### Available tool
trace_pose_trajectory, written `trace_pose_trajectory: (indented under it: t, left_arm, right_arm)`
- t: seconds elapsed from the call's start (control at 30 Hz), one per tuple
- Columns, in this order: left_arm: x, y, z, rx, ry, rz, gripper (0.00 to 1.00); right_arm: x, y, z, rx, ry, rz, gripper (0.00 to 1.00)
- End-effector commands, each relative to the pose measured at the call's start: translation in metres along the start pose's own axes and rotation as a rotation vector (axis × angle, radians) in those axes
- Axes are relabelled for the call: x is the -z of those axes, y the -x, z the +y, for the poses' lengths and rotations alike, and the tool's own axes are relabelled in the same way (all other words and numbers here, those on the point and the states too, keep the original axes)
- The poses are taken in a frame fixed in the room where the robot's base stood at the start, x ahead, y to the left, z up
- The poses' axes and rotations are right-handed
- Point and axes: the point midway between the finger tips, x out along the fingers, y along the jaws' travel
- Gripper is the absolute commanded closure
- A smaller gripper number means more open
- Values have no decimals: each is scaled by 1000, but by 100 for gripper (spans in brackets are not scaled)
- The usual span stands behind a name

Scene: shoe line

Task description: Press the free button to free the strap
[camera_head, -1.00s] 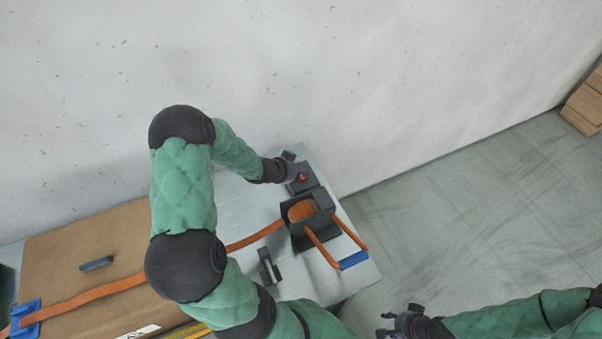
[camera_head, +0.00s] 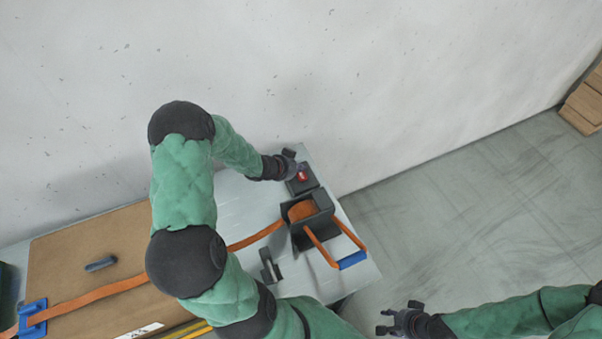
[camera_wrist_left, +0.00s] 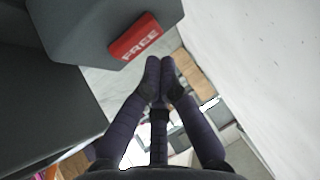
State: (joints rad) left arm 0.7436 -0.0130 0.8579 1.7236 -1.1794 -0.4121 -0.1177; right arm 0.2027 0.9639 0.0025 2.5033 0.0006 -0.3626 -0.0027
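The red button (camera_head: 303,176) sits on a dark box (camera_head: 304,187) at the far corner of the table. In the left wrist view the red button (camera_wrist_left: 135,38) reads FREE on the grey housing. My left gripper (camera_head: 292,170) is beside the button in the head view. Its fingertips (camera_wrist_left: 160,68) meet with nothing between them, just beside the button; contact cannot be told. The orange strap (camera_head: 88,297) runs over a cardboard box and under my left arm to a dark strap device (camera_head: 317,220). My right gripper (camera_head: 384,321) is low right, empty, fingers apart.
The strap loops from the device to a blue handle piece (camera_head: 352,260) near the table's right edge. A blue buckle (camera_head: 33,318) is on the cardboard box (camera_head: 60,255). A small dark bracket (camera_head: 270,268) lies on the table.

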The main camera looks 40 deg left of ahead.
Motion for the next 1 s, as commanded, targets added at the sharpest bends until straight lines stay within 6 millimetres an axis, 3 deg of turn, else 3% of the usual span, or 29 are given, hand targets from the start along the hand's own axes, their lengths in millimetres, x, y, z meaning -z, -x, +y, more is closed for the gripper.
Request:
trace_pose_trajectory:
  t: [0.53, 1.0]
  left_arm:
    - [32, 33, -13, 0, -1, 0, 100]
    - [32, 33, -13, 0, 0, 0, 100]
  right_arm:
    - [-2, 42, -15, 0, 0, 0, 60]
    - [-2, 42, -15, 0, 0, 0, 60]
